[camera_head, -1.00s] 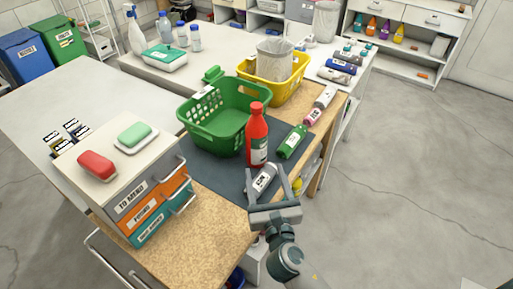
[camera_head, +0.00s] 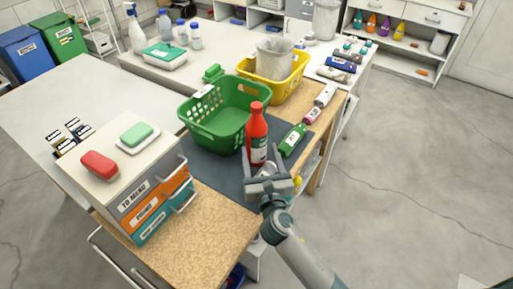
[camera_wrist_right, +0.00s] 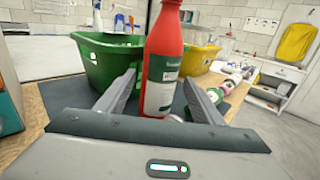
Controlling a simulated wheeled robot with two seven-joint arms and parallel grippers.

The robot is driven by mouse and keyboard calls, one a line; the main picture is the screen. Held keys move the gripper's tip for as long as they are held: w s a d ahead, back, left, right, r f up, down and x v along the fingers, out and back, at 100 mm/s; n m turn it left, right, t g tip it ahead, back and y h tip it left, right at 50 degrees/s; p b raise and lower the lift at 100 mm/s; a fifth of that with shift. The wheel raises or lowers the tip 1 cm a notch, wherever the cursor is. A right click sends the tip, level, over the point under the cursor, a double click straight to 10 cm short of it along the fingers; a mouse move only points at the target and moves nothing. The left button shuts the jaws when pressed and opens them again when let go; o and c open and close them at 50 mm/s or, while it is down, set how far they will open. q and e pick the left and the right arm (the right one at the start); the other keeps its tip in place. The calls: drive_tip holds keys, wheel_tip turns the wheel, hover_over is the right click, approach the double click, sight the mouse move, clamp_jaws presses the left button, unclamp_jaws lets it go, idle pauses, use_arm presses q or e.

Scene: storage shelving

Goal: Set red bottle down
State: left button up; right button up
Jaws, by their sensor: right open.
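The red bottle (camera_head: 257,136) stands upright on the dark mat (camera_head: 212,165), just in front of the green basket (camera_head: 222,115). My right gripper (camera_head: 263,160) is open and low over the mat, its fingers pointing toward the bottle. In the right wrist view the red bottle (camera_wrist_right: 163,70) stands between and beyond the two spread fingers (camera_wrist_right: 160,98). I cannot tell whether the fingers touch it. A grey tube (camera_head: 268,169) lies on the mat, mostly hidden by the gripper. My left gripper is not in view.
A green bottle (camera_head: 293,140) lies to the right of the red bottle, with pink and white tubes beyond it. A yellow basket (camera_head: 262,90) stands behind the green one. The front wooden tabletop (camera_head: 205,230) is clear.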

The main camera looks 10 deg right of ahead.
sight(258, 145)
drive_tip(key=shift+w+d+r+p, duration=0.15)
drive_tip(key=shift+w+p, duration=0.1)
drive_tip(key=shift+w, duration=0.95)
drive_tip(key=shift+w+r+p, duration=0.1)
drive_tip(key=shift+w+p, duration=0.15)
drive_tip(key=shift+w, duration=0.9)
drive_tip(key=c, duration=1.5)
clamp_jaws()
